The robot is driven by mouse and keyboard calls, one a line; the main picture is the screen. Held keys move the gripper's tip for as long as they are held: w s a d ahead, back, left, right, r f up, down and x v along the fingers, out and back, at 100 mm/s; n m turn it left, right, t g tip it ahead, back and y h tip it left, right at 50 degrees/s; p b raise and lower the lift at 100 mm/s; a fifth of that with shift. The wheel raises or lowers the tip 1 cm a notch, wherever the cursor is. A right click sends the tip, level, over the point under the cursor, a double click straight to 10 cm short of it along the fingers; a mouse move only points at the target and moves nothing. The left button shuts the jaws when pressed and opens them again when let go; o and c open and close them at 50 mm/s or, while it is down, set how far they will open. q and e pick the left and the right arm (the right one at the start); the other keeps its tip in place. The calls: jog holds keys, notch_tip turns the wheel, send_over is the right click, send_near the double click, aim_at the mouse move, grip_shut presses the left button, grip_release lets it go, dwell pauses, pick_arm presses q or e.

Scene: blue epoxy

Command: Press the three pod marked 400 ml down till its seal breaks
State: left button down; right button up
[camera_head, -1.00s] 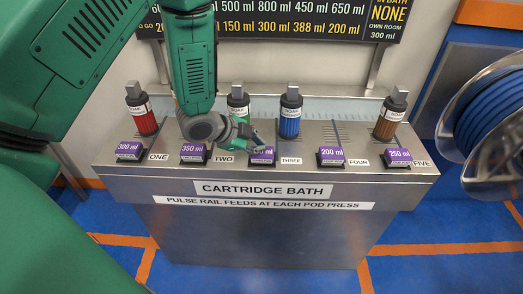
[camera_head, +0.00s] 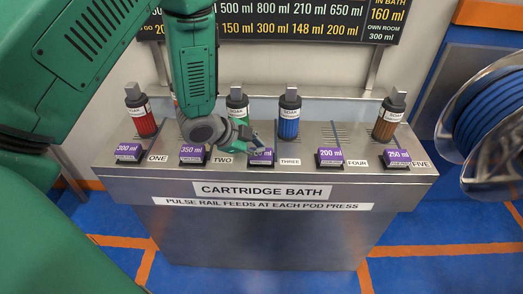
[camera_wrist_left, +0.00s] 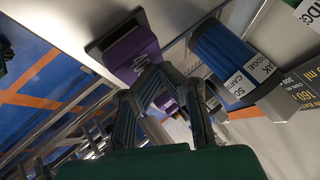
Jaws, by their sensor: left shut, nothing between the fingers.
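The pod at THREE (camera_head: 266,159) is a purple block on a dark base at the front of the steel bench. Its label reads "00 ml", the first digit hidden by my gripper. In the left wrist view the purple pod (camera_wrist_left: 126,48) shows part of a "40" marking. My left gripper (camera_head: 258,148) is shut and empty, its tips pointing down at this pod's top. In the left wrist view the closed tips (camera_wrist_left: 150,72) overlap the pod's edge; I cannot tell whether they touch it. A blue cartridge (camera_head: 289,122) stands upright behind the pod.
Purple pods at ONE (camera_head: 128,150), TWO (camera_head: 193,150), FOUR (camera_head: 330,155) and FIVE (camera_head: 397,156) share the CARTRIDGE BATH bench (camera_head: 262,190). Red, green and brown cartridges stand behind. The wall board (camera_head: 290,18) reads IN BATH 160 ml. A blue hose reel (camera_head: 490,125) is at right.

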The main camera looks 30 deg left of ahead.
pick_arm(q)
jog(key=shift+d+r+p, duration=0.15)
jog(key=shift+r+p, duration=0.2)
jog(key=shift+r, duration=0.15)
jog(key=shift+d+r+p, duration=0.15)
jog(key=shift+r+p, duration=0.2)
jog(key=shift+r, duration=0.15)
notch_tip(320, 180, up, 5)
jog(key=p, duration=0.4)
jog(key=shift+p, duration=0.35)
